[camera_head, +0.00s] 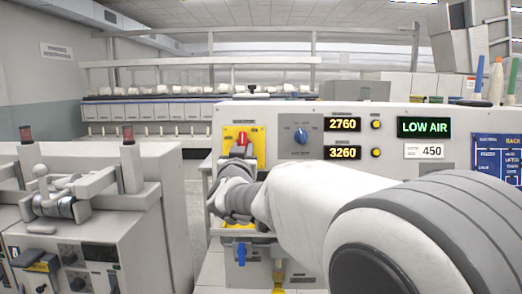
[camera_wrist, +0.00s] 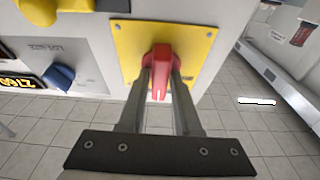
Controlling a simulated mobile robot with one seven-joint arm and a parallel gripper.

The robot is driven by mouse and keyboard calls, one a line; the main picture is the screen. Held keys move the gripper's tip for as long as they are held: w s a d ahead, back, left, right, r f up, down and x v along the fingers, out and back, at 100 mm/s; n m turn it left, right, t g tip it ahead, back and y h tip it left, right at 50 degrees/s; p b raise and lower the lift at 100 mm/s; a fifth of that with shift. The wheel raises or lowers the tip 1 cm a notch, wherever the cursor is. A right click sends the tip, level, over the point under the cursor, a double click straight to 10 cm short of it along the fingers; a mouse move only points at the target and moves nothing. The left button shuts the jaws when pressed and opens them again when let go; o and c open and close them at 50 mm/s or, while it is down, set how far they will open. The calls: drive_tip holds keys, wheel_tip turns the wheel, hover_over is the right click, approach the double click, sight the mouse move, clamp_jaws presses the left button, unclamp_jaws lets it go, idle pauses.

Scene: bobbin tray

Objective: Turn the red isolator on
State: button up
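The red isolator (camera_wrist: 161,72) is a red rotary handle on a yellow plate (camera_wrist: 196,43). In the wrist view its lever points down the picture, in line with my fingers. In the head view the red isolator (camera_head: 242,139) shows at the left end of the grey panel, just above my gripper (camera_head: 238,158), which hides its lower part.
A blue knob (camera_head: 301,135) sits right of the yellow plate, beside displays reading 2760 and 3260. A LOW AIR sign (camera_head: 423,127) is lit. A blue-handled valve (camera_head: 241,253) is below my gripper. A grey machine (camera_head: 95,220) stands at left.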

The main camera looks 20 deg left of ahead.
drive_tip(key=shift+o, duration=1.4)
drive_tip(key=v, duration=1.7)
drive_tip(key=shift+s, duration=0.2)
